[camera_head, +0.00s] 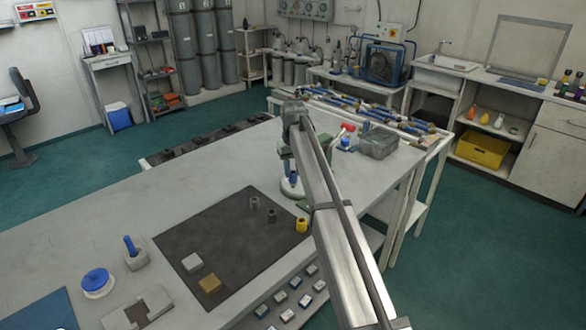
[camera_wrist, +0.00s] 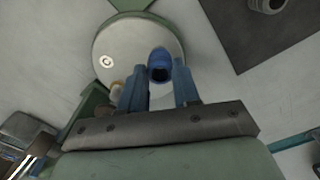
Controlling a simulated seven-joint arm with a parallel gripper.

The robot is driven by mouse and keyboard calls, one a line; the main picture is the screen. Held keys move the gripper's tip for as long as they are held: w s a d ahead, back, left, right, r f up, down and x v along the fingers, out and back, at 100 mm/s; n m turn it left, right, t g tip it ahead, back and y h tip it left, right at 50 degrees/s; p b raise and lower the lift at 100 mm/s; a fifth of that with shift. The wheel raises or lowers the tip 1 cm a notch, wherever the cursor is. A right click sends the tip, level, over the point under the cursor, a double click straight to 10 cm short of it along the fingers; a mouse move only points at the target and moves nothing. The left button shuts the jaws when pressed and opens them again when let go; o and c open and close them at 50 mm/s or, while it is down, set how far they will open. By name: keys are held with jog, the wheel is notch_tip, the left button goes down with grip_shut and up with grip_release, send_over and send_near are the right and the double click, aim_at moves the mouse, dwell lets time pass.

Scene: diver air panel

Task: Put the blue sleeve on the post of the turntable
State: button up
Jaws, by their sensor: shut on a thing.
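The blue sleeve (camera_wrist: 160,62) is between the two blue-grey fingertips of my gripper (camera_wrist: 158,82) in the wrist view. My gripper is shut on it, and its dark hollow end faces the camera. Behind it is the round pale disc of the turntable (camera_wrist: 127,40), with a small bright round spot left of the sleeve. No bare post is clear to me. In the head view the turntable (camera_head: 293,191) stands at the far part of the bench, below my gripper (camera_head: 291,172). I cannot tell whether the sleeve is around the post or only above the disc.
A dark mat (camera_head: 225,240) holds a yellow ring (camera_head: 301,225), two grey pieces and two blocks. A blue round piece (camera_head: 97,281) and a block with a blue peg (camera_head: 130,246) stand at left. A grey bin (camera_head: 378,144) stands right of the turntable.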

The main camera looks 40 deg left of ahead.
jog(key=shift+f, duration=0.4)
dwell(0.6)
jog(key=o, duration=1.4)
jog(key=shift+o, duration=0.2)
jog(key=shift+r, duration=0.1)
notch_tip(320, 180, up, 7)
jog(key=shift+r, duration=0.2)
dwell(0.5)
dwell(0.4)
